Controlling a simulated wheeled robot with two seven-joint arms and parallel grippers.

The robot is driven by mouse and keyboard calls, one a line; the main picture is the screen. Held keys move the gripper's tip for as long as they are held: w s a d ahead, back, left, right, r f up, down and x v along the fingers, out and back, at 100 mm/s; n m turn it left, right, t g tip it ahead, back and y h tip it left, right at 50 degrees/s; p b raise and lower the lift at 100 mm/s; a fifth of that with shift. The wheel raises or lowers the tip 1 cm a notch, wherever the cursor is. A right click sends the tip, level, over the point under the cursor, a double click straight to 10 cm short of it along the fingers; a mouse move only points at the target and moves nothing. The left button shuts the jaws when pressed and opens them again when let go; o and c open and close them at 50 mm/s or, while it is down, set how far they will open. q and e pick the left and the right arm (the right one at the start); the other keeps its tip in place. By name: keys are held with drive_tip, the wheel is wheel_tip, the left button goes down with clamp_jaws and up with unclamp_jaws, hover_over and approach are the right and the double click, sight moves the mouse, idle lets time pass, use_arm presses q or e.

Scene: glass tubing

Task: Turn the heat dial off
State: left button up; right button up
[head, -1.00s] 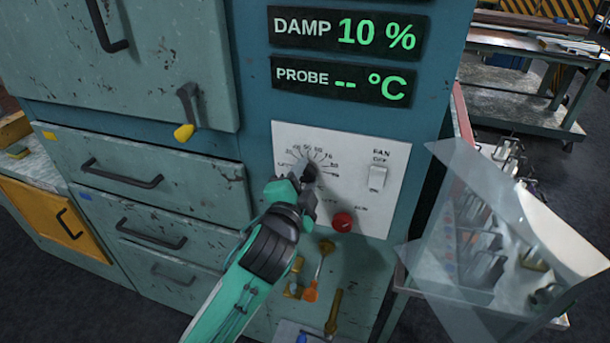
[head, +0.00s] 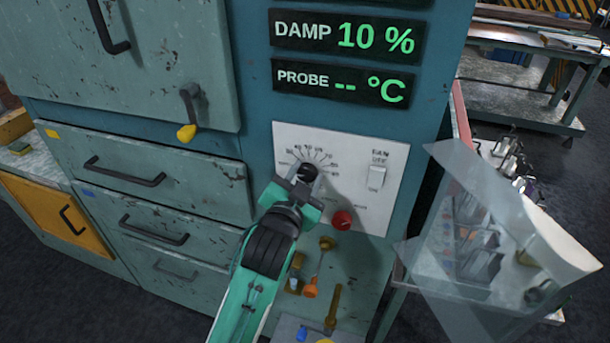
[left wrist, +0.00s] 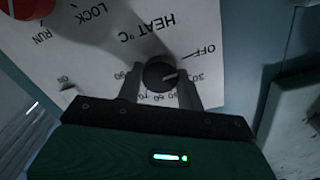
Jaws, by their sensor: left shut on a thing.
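The black heat dial (head: 308,171) sits on the white control panel (head: 352,150), inside a printed scale. It also shows in the left wrist view (left wrist: 158,75), where the panel appears upside down. Its white mark points to the side of the scale with OFF and 30, seemingly between those two labels. My left gripper (head: 303,180) is at the dial. In the left wrist view its fingers (left wrist: 160,90) stand on either side of the dial, shut on it. My right gripper is not in view.
A red knob (head: 342,220) is just below and right of the dial, and a white fan switch (head: 376,178) is farther right. A yellow-tipped lever (head: 187,131) is on the left. Tools hang below the panel. A clear shield (head: 480,225) stands at the right.

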use_arm(q)
drive_tip(key=shift+f, duration=0.1)
idle(0.3)
drive_tip(key=o, duration=1)
drive_tip(key=b+v, duration=0.3)
drive_tip(key=v, duration=1.1)
drive_tip(key=shift+b, duration=0.4)
drive_tip(key=shift+w, duration=0.1)
